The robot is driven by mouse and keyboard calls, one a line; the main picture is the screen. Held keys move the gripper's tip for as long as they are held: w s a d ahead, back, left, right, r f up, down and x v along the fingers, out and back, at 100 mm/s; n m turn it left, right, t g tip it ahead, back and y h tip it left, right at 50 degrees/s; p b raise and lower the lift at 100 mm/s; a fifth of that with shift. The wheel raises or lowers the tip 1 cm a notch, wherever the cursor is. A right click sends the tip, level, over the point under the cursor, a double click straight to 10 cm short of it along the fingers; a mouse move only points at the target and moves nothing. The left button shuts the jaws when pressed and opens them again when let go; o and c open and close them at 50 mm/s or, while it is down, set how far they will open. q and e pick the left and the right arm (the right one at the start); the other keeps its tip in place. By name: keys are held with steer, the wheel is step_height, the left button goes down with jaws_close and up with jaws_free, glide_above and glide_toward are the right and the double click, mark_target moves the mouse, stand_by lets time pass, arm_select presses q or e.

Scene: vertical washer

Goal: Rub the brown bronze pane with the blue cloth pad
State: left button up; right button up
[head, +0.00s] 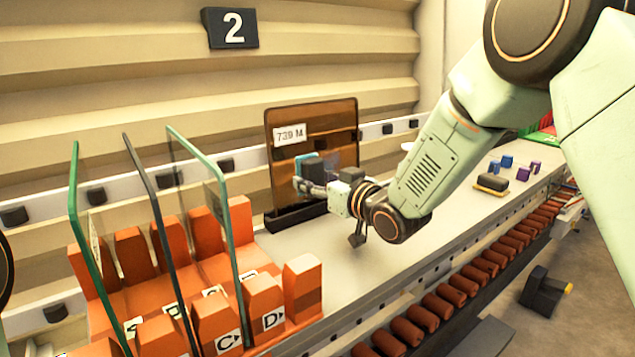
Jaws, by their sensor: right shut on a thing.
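The brown bronze pane (337,133) stands upright in a black holder (292,217) at the back of the counter, with a white label reading "739 M". The blue cloth pad (303,164) shows as a blue edge on a dark grey block, in front of the pane's lower left part. My right gripper (313,182) is shut on the pad. The pad's face is turned to the pane and hidden, so I cannot tell whether it touches. My left gripper is out of view.
An orange slotted rack (303,290) at the front left holds several upright glass panes. Another dark block (491,182) and small blue and purple pieces (507,162) lie at right. A roller conveyor (447,296) runs along the front. The middle counter (310,250) is clear.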

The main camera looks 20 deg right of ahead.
steer(key=shift+w+a, duration=0.2)
steer(key=shift+w, duration=0.2)
steer(key=shift+w+d+p, duration=0.2)
steer(key=shift+w+d, duration=0.05)
steer(key=shift+d, duration=0.7)
steer(key=shift+w+d+p, duration=0.15)
steer(key=shift+w+d, duration=0.1)
steer(key=shift+d, duration=0.65)
